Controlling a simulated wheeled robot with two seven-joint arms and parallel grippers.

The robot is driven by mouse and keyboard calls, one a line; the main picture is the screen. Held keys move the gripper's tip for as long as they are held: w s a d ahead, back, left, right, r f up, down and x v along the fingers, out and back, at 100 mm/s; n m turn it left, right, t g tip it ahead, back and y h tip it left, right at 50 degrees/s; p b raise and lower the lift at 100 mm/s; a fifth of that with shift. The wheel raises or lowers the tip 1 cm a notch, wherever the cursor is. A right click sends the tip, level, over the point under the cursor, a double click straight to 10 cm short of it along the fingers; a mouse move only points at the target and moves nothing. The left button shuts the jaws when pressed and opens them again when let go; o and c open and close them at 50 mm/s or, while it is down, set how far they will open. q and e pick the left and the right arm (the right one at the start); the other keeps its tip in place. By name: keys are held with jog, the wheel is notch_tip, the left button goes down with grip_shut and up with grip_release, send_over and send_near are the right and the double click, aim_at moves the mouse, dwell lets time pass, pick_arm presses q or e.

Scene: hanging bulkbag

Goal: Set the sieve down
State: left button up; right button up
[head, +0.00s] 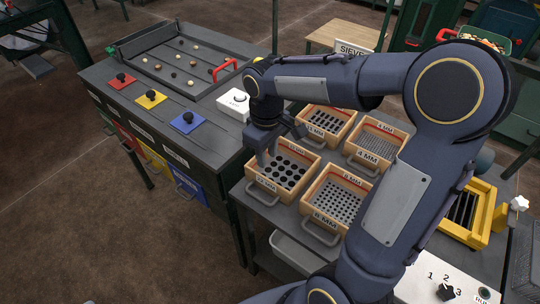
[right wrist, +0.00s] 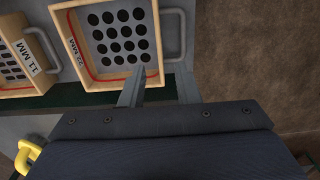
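The sieve with the largest round holes, labelled 22 MM in the right wrist view, is a square wooden tray (head: 283,172) standing on the dark table (head: 238,190). In the right wrist view the sieve (right wrist: 95,84) fills the top middle, with its grey handle (right wrist: 182,35) on its right side. My left gripper is out of view.
Other sieves stand close by: 11 MM (head: 345,116), 4 MM (head: 351,146) and 8 MM (head: 366,191). A bench (head: 205,133) with coloured knobbed plates and a pebble tray is at left. A yellow frame (head: 490,212) and dial panel (head: 425,289) are at right.

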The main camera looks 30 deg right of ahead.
jog(key=s+a+r+m+t+y, duration=0.1)
jog(key=s+a+m+t+y, duration=0.1)
jog(key=s, duration=0.6)
jog(key=s+a+r+m+t+y, duration=0.1)
jog(key=s+a+m+t, duration=0.1)
jog(key=s, duration=0.6)
jog(key=shift+s+r+m+t+y, duration=0.4)
jog(key=shift+m+t, duration=0.4)
jog(key=shift+m, duration=0.3)
